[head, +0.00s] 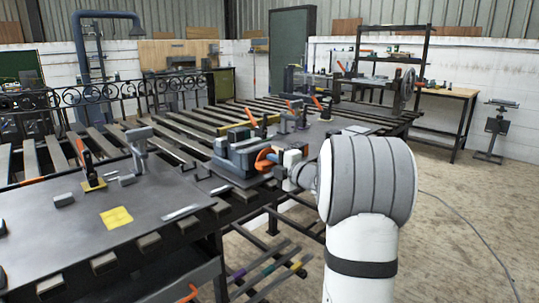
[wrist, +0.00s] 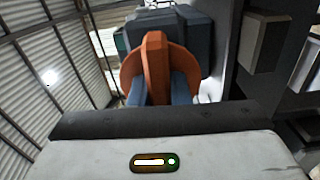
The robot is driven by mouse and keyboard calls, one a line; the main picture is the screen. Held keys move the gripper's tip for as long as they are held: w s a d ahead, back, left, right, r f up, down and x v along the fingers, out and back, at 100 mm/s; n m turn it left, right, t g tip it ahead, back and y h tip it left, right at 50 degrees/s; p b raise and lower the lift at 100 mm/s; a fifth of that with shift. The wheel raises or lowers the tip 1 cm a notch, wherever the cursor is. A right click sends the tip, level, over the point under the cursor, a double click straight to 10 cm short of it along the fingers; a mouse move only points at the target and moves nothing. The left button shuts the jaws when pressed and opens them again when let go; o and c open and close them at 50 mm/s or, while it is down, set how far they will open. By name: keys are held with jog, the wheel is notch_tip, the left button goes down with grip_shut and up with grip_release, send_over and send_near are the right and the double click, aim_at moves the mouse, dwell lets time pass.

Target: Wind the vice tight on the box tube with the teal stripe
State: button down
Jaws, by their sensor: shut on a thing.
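The blue-grey vice (head: 238,150) stands on the dark table in the middle of the head view. Its body also fills the top of the wrist view (wrist: 188,30). Its orange handle (head: 265,159) faces my arm. In the wrist view the orange handle (wrist: 154,50) is a round disc with a raised bar across it. My gripper (head: 283,161) is at the handle, its two blue-grey fingers shut on either side of the bar. A small teal patch (wrist: 122,42) shows left of the vice in the wrist view; I cannot tell whether it is the tube's stripe. The vice jaws' gap is hidden.
Clamps with orange handles (head: 82,155) stand on the table. A yellow pad (head: 116,217) lies at the left front. Striped bars (head: 268,272) lie on a low rack under the table. A scrolled iron gate panel (head: 120,97) stands behind.

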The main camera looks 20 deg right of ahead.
jog(key=m+p, duration=0.5)
jog(key=m, duration=0.1)
jog(key=shift+m, duration=0.3)
jog(key=m+p, duration=0.2)
jog(key=m, duration=0.1)
jog(key=m+p, duration=0.1)
jog(key=shift+s+f+m+p, duration=0.1)
jog(key=shift+f+m+p, duration=0.2)
jog(key=shift+f, duration=0.1)
jog(key=c, duration=1.4)
grip_release()
jog(key=shift+r, duration=0.2)
jog(key=shift+o, duration=0.2)
jog(key=v, duration=0.7)
jog(key=shift+s, duration=0.35)
jog(key=shift+d, duration=0.1)
